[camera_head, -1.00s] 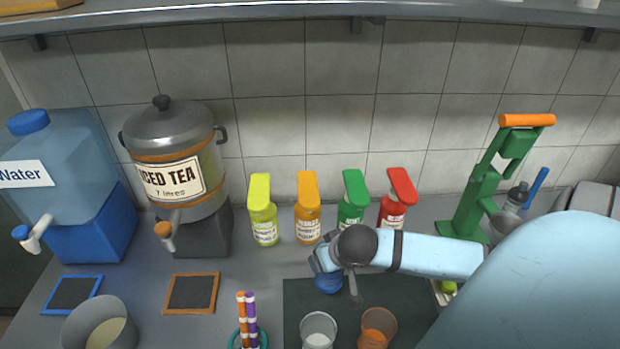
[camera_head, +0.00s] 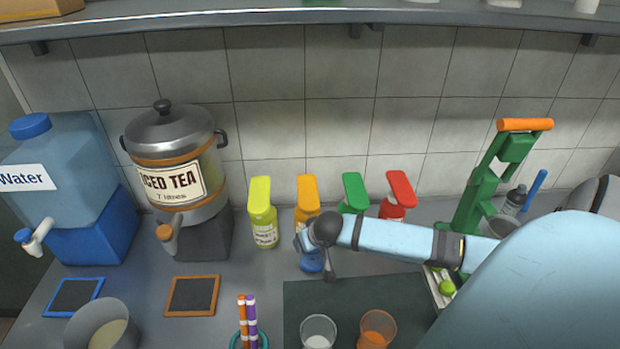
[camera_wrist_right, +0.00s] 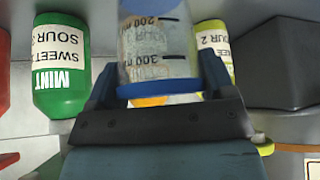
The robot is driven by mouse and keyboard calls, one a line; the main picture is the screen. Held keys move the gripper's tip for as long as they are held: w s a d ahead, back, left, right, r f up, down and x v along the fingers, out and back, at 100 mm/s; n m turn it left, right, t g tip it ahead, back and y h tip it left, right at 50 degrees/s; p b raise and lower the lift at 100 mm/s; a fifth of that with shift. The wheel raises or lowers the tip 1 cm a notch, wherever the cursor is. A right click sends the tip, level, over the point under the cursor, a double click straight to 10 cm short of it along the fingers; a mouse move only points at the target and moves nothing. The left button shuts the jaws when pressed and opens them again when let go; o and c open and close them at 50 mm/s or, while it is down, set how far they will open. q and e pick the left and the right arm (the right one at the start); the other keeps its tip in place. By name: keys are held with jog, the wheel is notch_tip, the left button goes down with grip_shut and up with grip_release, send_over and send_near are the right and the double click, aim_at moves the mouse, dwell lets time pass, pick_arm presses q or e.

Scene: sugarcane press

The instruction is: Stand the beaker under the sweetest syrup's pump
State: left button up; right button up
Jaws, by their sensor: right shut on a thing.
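The clear beaker with a blue rim and ml marks is held in my right gripper (camera_wrist_right: 158,85) in the wrist view (camera_wrist_right: 158,45). In the head view its blue part (camera_head: 311,262) shows below my right gripper (camera_head: 308,240), in front of the orange pump bottle (camera_head: 306,192). Whether it touches the counter is unclear. Beside it stand the lime-yellow bottle (camera_head: 263,222), the green bottle (camera_head: 354,194) and the red bottle (camera_head: 398,195). The green label reads MINT, with sweet and sour lines; the digits are hard to read. The orange label is hidden. My left gripper is not in view.
A dark mat (camera_head: 300,295) holds a clear cup (camera_head: 318,332) and an orange cup (camera_head: 376,330). The iced tea urn (camera_head: 175,150) and water tank (camera_head: 60,170) stand left. A green press (camera_head: 480,190) stands right. Counter left of the mat is partly free.

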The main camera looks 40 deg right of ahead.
jog(key=shift+x, duration=1)
jog(key=shift+w+r, duration=0.1)
jog(key=o, duration=1.1)
jog(key=v, duration=1.2)
